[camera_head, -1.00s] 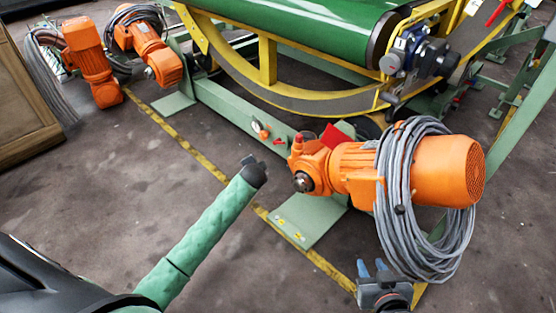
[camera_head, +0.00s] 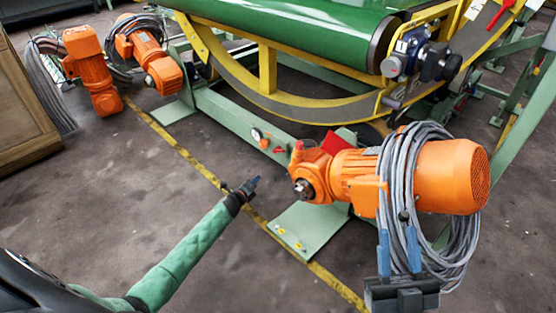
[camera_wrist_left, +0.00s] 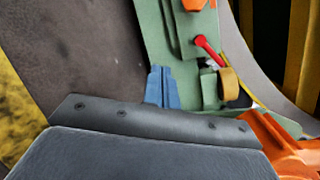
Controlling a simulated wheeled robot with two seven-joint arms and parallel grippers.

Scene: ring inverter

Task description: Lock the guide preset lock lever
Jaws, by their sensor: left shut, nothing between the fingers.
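A small red lever (camera_wrist_left: 207,47) shows in the left wrist view, beside a tan round part (camera_wrist_left: 228,84) on the green frame. In the head view small red parts (camera_head: 278,149) sit on the green frame beam, left of the orange motor. A red handle (camera_head: 502,12) also shows at the top right; I cannot tell which is the lock lever. My left gripper (camera_head: 251,185) is shut and empty, in front of the beam and apart from it. Its blue fingers (camera_wrist_left: 161,86) are together in the wrist view. My right gripper (camera_head: 398,242) is open, in front of the grey cable.
An orange motor (camera_head: 445,178) wrapped in coiled grey cable (camera_head: 395,165) stands right of my left gripper. A green roller (camera_head: 290,28) and yellow curved frame (camera_head: 290,103) are behind. More orange motors (camera_head: 93,72) stand at the far left. The floor left of my arm is clear.

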